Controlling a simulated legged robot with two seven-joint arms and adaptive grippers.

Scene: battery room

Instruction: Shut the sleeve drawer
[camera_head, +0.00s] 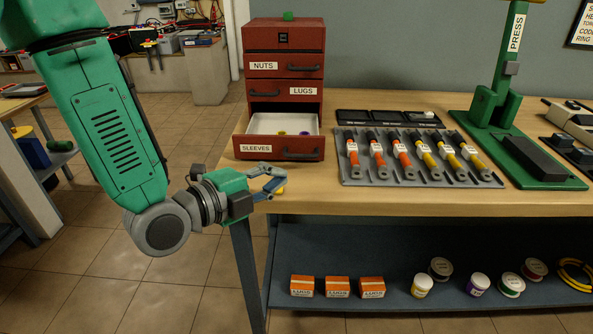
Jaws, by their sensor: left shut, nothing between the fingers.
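The red drawer cabinet (284,36) stands at the left end of the wooden bench top. Its bottom drawer, the sleeve drawer (246,155), is labelled SLEEVES and is pulled out. A few small coloured pieces lie in its pale inside. The drawers labelled NUTS (285,67) and LUGS (281,92) above it are shut. My left gripper (283,180) is just in front of and below the sleeve drawer's front, by the bench's front edge. It is shut and holds nothing. I cannot tell whether it touches anything. My right gripper is not in view.
A grey tray (420,180) with several orange- and yellow-handled tools lies right of the cabinet. Behind it is a black tray (385,117). A green press (495,110) stands farther right. The lower shelf (400,260) holds orange boxes and round tubs.

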